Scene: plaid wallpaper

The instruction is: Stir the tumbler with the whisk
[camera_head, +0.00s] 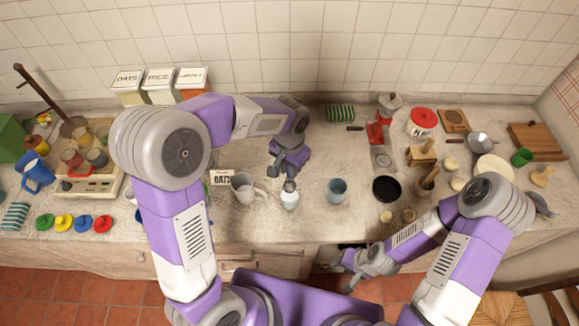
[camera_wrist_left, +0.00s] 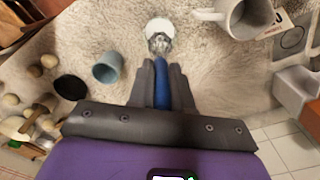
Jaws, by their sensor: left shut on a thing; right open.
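My left gripper (camera_head: 289,181) is shut on the blue handle of the whisk (camera_wrist_left: 161,88), which points away from the gripper in the left wrist view. My right gripper (camera_head: 366,264) is open and empty, in front of the counter's edge.
Canisters (camera_head: 160,84) line the wall. Some counter behind the cups is clear.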

